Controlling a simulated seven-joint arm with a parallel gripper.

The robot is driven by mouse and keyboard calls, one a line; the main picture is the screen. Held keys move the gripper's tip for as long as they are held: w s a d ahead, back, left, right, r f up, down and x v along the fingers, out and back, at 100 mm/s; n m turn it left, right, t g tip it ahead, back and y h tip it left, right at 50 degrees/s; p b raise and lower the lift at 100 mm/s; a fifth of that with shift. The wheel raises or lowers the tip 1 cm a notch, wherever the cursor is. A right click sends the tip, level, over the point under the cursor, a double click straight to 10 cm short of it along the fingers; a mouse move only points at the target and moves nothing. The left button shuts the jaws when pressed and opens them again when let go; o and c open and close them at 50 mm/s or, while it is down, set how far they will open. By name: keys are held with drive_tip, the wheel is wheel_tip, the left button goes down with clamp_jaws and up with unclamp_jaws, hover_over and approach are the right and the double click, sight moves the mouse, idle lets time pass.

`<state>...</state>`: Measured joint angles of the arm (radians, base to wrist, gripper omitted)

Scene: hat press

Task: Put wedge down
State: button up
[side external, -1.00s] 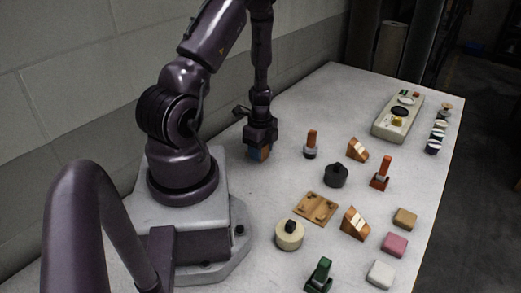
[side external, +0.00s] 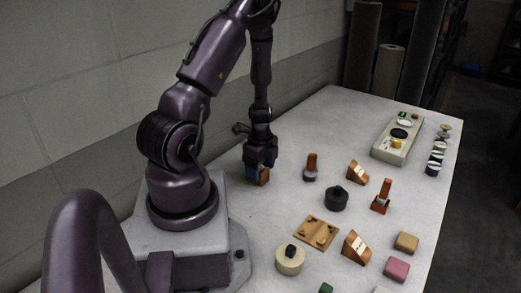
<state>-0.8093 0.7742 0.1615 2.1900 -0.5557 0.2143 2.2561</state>
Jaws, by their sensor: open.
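My gripper (side external: 260,160) points down over the table, to the right of my base. A small orange and blue piece (side external: 262,177) sits right at its fingertips, at table height. It may be a wedge, but the fingers hide part of it and its shape is unclear. My gripper is open around or just above it; I cannot tell if the fingers touch it. Two other wooden wedges with pale sloped faces stand on the table: one at mid-table (side external: 357,173) and one nearer the camera (side external: 355,247).
A black knobbed disc (side external: 335,199), a cream one (side external: 290,261), orange-handled stamps (side external: 311,168) (side external: 382,196) and a wooden plate (side external: 316,232) stand to the right. A pale tray (side external: 388,153) is at the back. Table around my gripper is mostly clear.

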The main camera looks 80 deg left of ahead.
sight(261, 171)
wheel_tip(261, 171, up, 10)
drive_tip(key=w+d+r+n+t, duration=0.3)
drive_tip(key=w+d+r, duration=0.4)
drive_tip(key=d+r, duration=0.5)
drive_tip(key=s+d+r+n+t, duration=0.1)
drive_tip(key=s+d+r+n, duration=0.1)
drive_tip(key=d+r, duration=0.3)
drive_tip(key=s+d+r+n+t, duration=0.1)
drive_tip(key=s+d+r+n, duration=0.2)
drive_tip(key=d, duration=0.5)
wheel_tip(261, 171, up, 2)
drive_tip(key=shift+d+r+n+t, duration=0.2)
drive_tip(key=shift+n+t, duration=0.1)
drive_tip(key=shift+n, duration=0.2)
drive_tip(key=shift+o, duration=0.4)
drive_tip(key=shift+s, duration=0.1)
